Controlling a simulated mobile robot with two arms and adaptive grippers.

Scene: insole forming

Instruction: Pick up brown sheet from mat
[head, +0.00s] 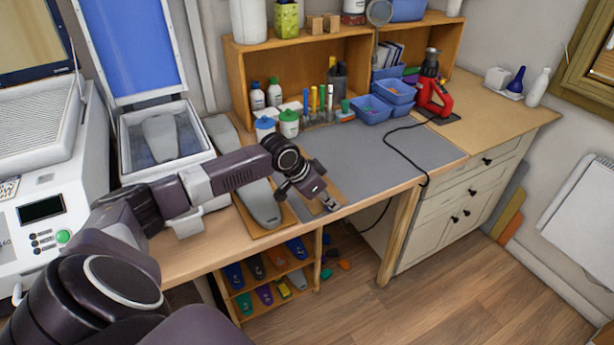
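A grey mat (395,150) lies on the workbench. A brown sheet (338,190) lies flat at the left end of the mat, partly hidden behind my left gripper. My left gripper (329,204) reaches in from the left and is over the sheet's front part, near the bench's front edge. Its fingers are too small to tell whether they are open or touch the sheet. My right gripper is out of view.
A grey insole form (262,205) lies on a brown board left of the gripper. Bottles, pens and blue bins (372,109) stand behind the mat. A red tool (432,95) stands at the right, its black cable crossing the mat. A white machine (50,200) stands at left.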

